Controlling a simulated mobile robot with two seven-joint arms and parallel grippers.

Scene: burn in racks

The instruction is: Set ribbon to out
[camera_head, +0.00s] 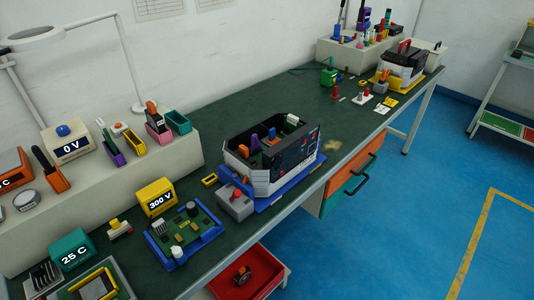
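No gripper of mine shows in the head view. An open-topped rack unit (297,155) with a black front panel and light side walls stands on a blue base near the middle of the workbench. Orange, purple, blue and white parts show inside it. A green circuit board (185,232) lies in a blue frame nearer to me on the left. A second, similar unit (400,68) stands at the far right end of the bench. I cannot tell which part is the ribbon, or how it is set.
A grey box with a red knob (236,200) sits beside the middle unit. A yellow display (157,197) reads 300 V, and a teal display (70,250) reads 25 C. A raised shelf with small bins (178,122) runs along the wall. A red tray (262,268) is below the bench edge. Blue floor (400,220) is clear.

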